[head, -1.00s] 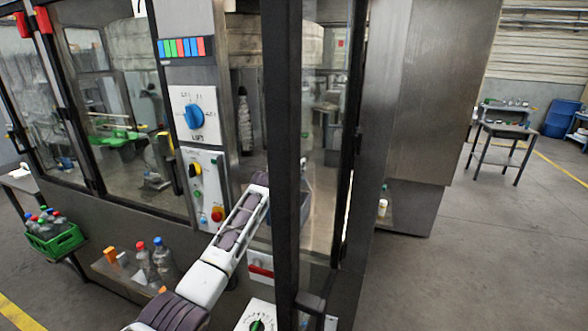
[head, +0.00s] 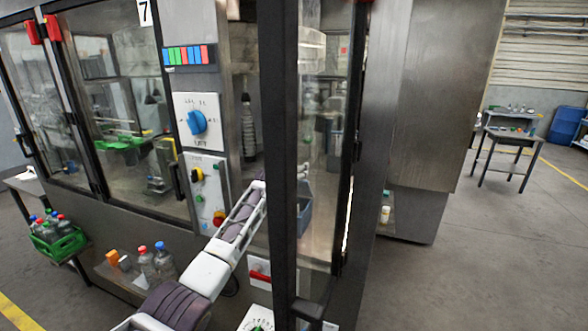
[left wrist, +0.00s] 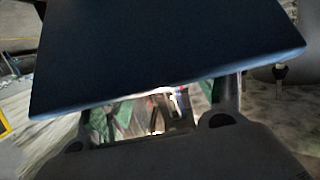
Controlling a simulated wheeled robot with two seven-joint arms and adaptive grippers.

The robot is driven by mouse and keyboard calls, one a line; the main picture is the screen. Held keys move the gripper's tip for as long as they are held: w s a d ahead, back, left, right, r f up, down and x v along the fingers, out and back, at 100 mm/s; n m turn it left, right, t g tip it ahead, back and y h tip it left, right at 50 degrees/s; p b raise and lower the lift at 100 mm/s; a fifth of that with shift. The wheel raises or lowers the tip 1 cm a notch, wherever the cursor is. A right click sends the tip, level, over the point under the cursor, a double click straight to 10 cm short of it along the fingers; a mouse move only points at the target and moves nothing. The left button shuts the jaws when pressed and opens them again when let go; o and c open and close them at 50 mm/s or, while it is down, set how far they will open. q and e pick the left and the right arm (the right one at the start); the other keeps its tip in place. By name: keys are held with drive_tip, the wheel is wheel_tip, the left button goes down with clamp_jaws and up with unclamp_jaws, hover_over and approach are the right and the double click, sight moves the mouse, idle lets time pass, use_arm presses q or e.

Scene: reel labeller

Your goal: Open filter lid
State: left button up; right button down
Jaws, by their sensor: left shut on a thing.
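A dark blue flat panel, which looks like the filter lid (left wrist: 165,50), fills the upper part of the left wrist view, tilted and very close. My left gripper (left wrist: 150,112) is shut on it; the panel hides most of the fingers. In the head view my left arm reaches up and inward into the machine. Its hand end is largely hidden behind the black door post (head: 284,120). A blue-grey box (head: 304,217) shows partly behind the glass, just right of that post. My right gripper is not in view.
The control panel with a blue knob (head: 197,122) stands left of the arm. Bottles (head: 164,262) and a green crate of bottles (head: 62,243) are at lower left. A side table (head: 510,138) stands far right, with open floor before it.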

use_arm(q)
drive_tip(key=shift+s+f, duration=0.1)
drive_tip(key=shift+f, duration=0.75)
drive_tip(key=o, duration=1.5)
drive_tip(key=shift+w+d, duration=0.15)
drive_tip(key=shift+w, duration=0.25)
drive_tip(key=shift+r, duration=0.3)
drive_tip(key=shift+s, duration=0.3)
drive_tip(key=shift+s+a+r, duration=0.2)
drive_tip(key=shift+s+a, duration=0.15)
drive_tip(key=shift+s, duration=0.2)
drive_tip(key=shift+v, duration=5.05)
